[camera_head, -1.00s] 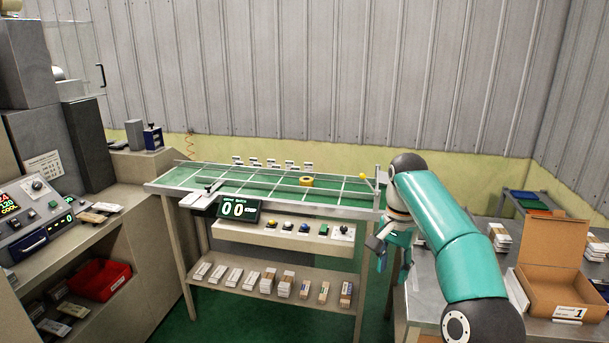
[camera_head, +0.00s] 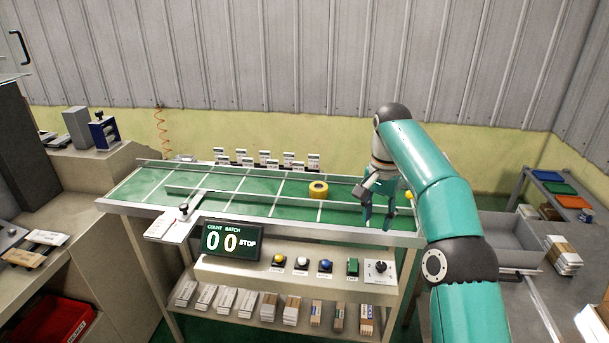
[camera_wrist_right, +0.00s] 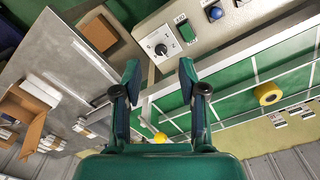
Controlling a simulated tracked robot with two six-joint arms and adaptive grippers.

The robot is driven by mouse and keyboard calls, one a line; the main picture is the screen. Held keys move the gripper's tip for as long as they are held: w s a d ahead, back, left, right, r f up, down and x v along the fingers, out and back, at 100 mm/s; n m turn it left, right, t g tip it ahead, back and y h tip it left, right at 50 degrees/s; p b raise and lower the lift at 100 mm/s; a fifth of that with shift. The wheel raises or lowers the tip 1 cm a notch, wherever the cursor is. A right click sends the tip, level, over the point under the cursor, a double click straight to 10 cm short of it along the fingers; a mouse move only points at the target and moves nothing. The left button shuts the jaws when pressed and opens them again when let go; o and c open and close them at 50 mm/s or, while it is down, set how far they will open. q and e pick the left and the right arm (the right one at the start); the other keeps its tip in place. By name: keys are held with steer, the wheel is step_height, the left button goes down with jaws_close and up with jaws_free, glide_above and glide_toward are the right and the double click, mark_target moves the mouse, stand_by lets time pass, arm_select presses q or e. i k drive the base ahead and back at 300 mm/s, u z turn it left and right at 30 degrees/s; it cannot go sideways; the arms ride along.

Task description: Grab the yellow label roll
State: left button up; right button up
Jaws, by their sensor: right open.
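The yellow label roll (camera_head: 318,190) lies on the green gridded table top (camera_head: 345,213), right of its middle. It also shows in the right wrist view (camera_wrist_right: 268,93), to the right of the fingers. My right gripper (camera_head: 377,218) is over the right end of the green table, to the right of the roll and apart from it. In the right wrist view my right gripper (camera_wrist_right: 160,88) has its two fingers spread with nothing between them. My left gripper is not in view.
A long rail (camera_head: 240,200) runs along the table top. A counter display (camera_head: 231,240) and a button panel (camera_head: 300,272) stand at the front edge. Several label cards (camera_head: 265,158) stand behind. A small yellow ball (camera_head: 409,195) is near the right end.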

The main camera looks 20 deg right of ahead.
mark_target(318, 189)
steer(key=z, duration=0.15)
steer(key=i, duration=1.05)
steer(key=u, duration=1.6)
steer(key=i, duration=0.85)
steer(key=z, duration=1.95)
